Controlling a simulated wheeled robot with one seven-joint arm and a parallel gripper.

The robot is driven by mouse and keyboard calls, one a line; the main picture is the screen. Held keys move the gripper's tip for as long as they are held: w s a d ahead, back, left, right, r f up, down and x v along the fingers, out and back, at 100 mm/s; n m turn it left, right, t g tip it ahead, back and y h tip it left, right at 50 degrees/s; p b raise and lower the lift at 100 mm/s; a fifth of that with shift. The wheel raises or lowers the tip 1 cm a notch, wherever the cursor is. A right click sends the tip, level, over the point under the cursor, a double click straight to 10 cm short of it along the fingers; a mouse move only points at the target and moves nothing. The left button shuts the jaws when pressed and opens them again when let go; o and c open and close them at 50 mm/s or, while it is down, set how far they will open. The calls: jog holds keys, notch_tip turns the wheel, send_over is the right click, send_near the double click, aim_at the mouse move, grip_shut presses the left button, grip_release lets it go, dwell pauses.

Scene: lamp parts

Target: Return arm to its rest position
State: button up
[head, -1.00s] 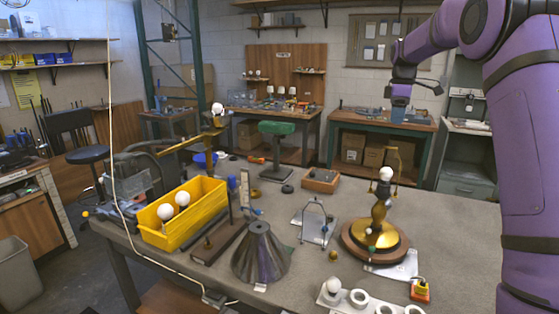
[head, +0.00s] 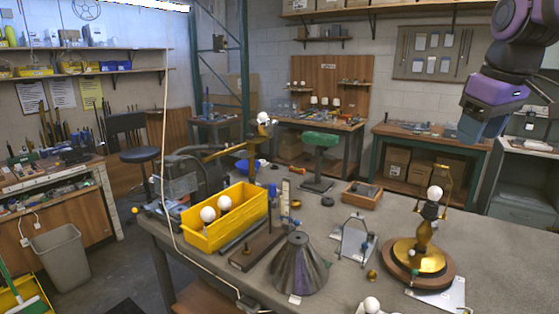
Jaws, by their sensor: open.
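My gripper (head: 482,130) hangs at the upper right in the head view, at the end of my purple arm, and is open. I see nothing held in it. It appears above and to the right of the lamp and apart from it. The lamp stands upright on the table, with a round wooden base, a gold stem (head: 423,238) and a white bulb (head: 434,192) at its top. A dark grey conical shade (head: 297,266) stands on the table left of the lamp.
A yellow bin (head: 226,232) with two white bulbs stands on the table (head: 500,245) at the left. A wire frame (head: 355,240) and a wooden tray (head: 362,196) lie between shade and lamp. The tabletop right of the lamp is bare.

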jog(key=s+a+f+m+t, duration=0.1)
jog(key=s+f, duration=0.3)
jog(key=s, duration=0.4)
jog(key=s+a+f+m+t, duration=0.1)
jog(key=s+a+f+m, duration=0.2)
jog(key=s, duration=0.5)
jog(key=shift+s+f, duration=0.35)
jog(key=shift+f, duration=0.25)
